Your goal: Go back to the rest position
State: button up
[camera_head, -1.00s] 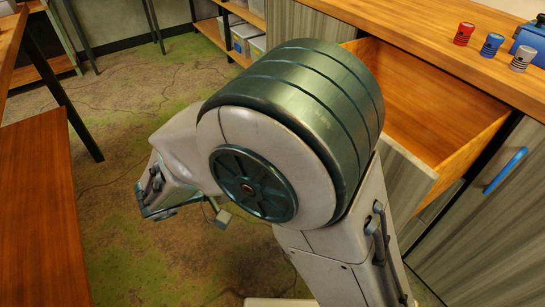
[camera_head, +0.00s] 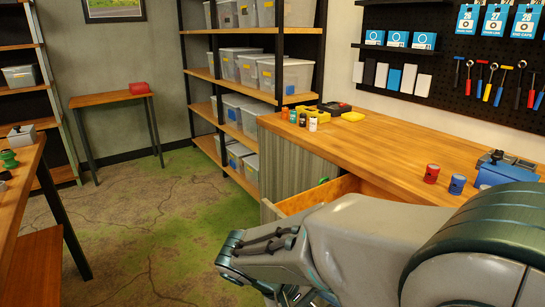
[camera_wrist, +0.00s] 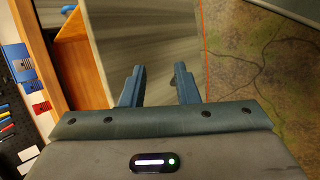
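My gripper (camera_wrist: 160,84) shows in the wrist view with its two blue-grey fingers apart and nothing between them. Beyond the fingers are a grey cabinet front and the floor. In the head view my arm fills the lower right, and the gripper's fingers are hidden there. The arm is in front of a pulled-out wooden drawer (camera_head: 322,193) below the workbench (camera_head: 385,145), hiding much of it.
Red (camera_head: 431,173) and blue (camera_head: 457,184) cans stand on the bench beside a blue vise (camera_head: 505,170). Small bottles (camera_head: 303,119) stand at its far end. A storage shelf (camera_head: 262,88) and a small table (camera_head: 112,99) are behind. The green-brown floor (camera_head: 140,220) at left is clear.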

jog(key=s+d+r+m+t+y+p, duration=0.1)
jog(key=s+d+r+m+y+p, duration=0.1)
jog(key=r+y+p, duration=0.2)
jog(key=s+d+r+m+y+p, duration=0.2)
jog(key=d+r+y+p, duration=0.1)
jog(key=r+p, duration=0.6)
notch_tip(320, 180, up, 4)
jog(key=shift+d+f+t+y, duration=0.2)
jog(key=shift+t+y, duration=0.2)
jog(key=shift+y, duration=0.5)
